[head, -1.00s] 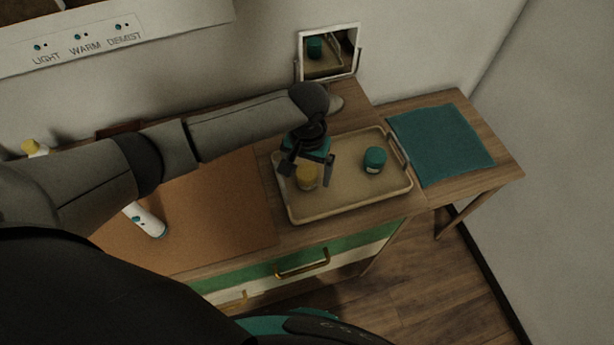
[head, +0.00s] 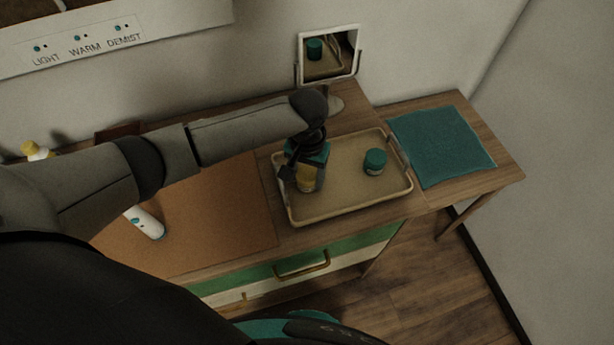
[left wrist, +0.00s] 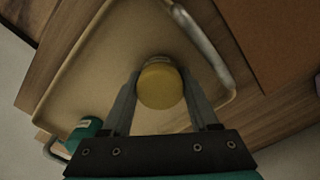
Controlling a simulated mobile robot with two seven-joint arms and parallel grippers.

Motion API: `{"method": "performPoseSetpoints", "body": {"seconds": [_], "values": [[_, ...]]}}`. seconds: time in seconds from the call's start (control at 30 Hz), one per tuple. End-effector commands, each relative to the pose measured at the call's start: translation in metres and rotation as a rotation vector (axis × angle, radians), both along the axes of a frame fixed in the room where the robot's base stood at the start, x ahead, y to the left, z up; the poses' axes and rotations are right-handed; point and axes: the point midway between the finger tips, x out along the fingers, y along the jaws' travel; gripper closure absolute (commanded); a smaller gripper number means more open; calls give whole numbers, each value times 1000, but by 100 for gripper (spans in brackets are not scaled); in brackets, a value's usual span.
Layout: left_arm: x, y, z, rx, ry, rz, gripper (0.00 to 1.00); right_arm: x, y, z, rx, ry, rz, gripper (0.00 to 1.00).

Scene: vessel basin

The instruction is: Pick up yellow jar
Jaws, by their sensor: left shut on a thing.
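The yellow jar (head: 306,184) stands in the left part of the beige tray (head: 345,200), partly hidden by my left gripper (head: 304,180) in the head view. In the left wrist view the jar's round yellow lid (left wrist: 160,86) sits between the two fingers of my left gripper (left wrist: 161,88). The gripper is shut on the jar from above. The jar appears to be still at the tray's surface; whether it touches is hard to tell. My right gripper is not in view.
A teal jar (head: 375,162) stands in the tray's right part. A small mirror (head: 329,54) stands behind the tray. A teal cloth (head: 441,144) lies on the side table at right. A brown mat (head: 215,220) and a white bottle (head: 146,221) are at left.

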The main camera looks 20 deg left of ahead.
Motion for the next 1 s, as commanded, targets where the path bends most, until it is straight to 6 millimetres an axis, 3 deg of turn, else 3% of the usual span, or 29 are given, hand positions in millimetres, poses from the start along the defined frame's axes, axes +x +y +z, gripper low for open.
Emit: {"method": "performPoseSetpoints", "body": {"seconds": [0.03, 0.2, 0.47, 0.63, 0.77, 1.0], "values": [[0, 0, 0, 0, -1, 0, 81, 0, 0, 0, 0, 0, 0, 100], [0, 0, 0, 0, -1, 0, 100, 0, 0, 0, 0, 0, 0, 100], [0, 0, 2, 0, -1, 0, 100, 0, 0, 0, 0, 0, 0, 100], [1, 0, 13, -1, -2, 0, 100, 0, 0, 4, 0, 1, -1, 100], [1, 0, 34, -2, -5, 0, 100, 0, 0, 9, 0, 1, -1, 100], [2, -1, 103, -2, -8, -2, 100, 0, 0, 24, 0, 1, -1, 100]]}}
